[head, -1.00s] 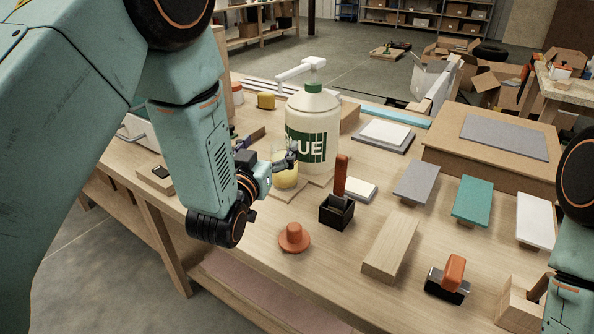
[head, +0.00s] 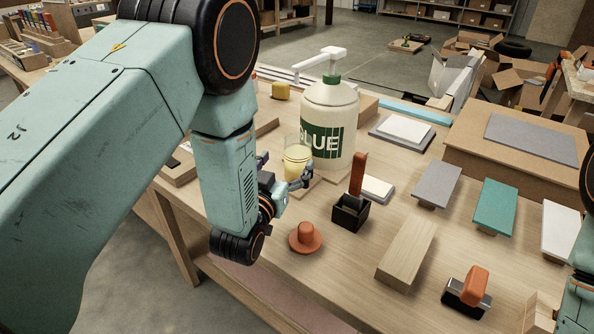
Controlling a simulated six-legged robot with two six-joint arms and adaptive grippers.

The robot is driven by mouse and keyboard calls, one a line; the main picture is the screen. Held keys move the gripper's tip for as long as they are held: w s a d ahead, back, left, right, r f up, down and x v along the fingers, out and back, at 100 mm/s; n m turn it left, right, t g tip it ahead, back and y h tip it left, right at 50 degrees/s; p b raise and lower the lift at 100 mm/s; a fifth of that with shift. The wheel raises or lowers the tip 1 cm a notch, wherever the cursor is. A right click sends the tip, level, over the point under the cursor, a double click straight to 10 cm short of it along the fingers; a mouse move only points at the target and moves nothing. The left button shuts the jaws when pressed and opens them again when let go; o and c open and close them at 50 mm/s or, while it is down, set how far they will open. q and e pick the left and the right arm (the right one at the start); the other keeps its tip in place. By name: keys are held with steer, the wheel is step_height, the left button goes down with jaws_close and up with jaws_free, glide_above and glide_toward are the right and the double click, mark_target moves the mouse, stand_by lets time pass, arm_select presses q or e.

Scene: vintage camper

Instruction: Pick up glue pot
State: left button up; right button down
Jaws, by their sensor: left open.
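The glue pot (head: 297,164), a small clear glass with yellow contents, stands upright on a small wooden board (head: 318,190), just in front of a large white bottle (head: 330,105) with a green "GLUE" label. My left gripper (head: 284,172) is open at the pot, with one finger to its left and the other at its lower right. The pot appears between the fingers; I cannot tell whether either touches it. Only part of my right arm shows at the right edge; its gripper is out of view.
An orange knobbed piece (head: 305,238) and a black box with an upright orange handle (head: 351,213) stand close in front of the pot. A wooden block (head: 407,250) and several coloured slabs lie to the right. Bare tabletop lies between them.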

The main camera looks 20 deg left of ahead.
mark_target(293, 154)
arm_select(q)
steer(key=shift+w+d+f, duration=0.15)
steer(key=shift+w, duration=0.4)
steer(key=shift+w+d+f, duration=0.1)
steer(key=shift+w+d, duration=0.05)
steer(key=shift+w, duration=0.4)
steer(key=shift+w+a, duration=0.2)
steer(key=shift+w, duration=0.45)
steer(key=w, duration=0.4)
steer(key=shift+w+d, duration=0.2)
steer(key=shift+d, duration=0.05)
steer(key=shift+s+a, duration=0.15)
steer(key=shift+s, duration=0.05)
steer(key=shift+c, duration=0.5)
steer(key=shift+w, duration=0.2)
steer(key=c, duration=0.6)
steer(key=shift+s, duration=0.15)
steer(key=c, duration=0.5)
jaws_close()
